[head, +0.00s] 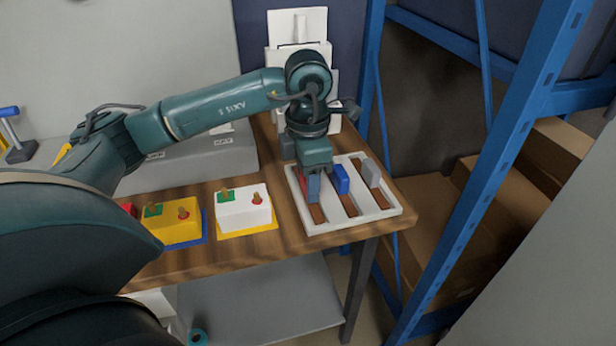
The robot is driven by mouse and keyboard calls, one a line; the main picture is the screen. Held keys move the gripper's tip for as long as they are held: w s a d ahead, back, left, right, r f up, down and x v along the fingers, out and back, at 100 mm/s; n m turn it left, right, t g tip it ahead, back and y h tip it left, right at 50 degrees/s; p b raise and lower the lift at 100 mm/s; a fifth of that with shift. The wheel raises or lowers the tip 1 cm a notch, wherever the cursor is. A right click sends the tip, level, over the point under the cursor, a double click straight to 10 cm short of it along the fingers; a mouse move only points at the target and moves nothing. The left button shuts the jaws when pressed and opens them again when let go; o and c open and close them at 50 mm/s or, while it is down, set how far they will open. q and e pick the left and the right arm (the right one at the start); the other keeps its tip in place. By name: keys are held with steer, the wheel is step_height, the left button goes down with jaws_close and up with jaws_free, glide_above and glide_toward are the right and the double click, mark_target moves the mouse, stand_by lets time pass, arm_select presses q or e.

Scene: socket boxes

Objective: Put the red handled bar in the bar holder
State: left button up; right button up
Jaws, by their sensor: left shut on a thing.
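The bar holder (397,207) is a white tray with three brown slots at the right end of the wooden table. A blue handle stands in its middle slot (341,179) and a grey handle in its right slot (371,173). My left gripper (309,188) points down over the left slot, shut on the red handled bar (304,184). Only a little red shows between the fingers. The bar is at the left slot, but I cannot tell whether it is fully seated. My right gripper is out of view.
A white box (241,211) and a yellow box (170,226), each with a red button, stand left of the holder. A blue rack (518,130) with cardboard boxes rises beyond the table's right edge. White panels stand behind the arm.

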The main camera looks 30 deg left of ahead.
arm_select(q)
steer(key=shift+f, duration=0.15)
steer(key=o, duration=0.9)
steer(key=shift+o, duration=0.2)
step_height(320, 180, up, 13)
steer(key=p, duration=0.2)
steer(key=shift+a, duration=0.4)
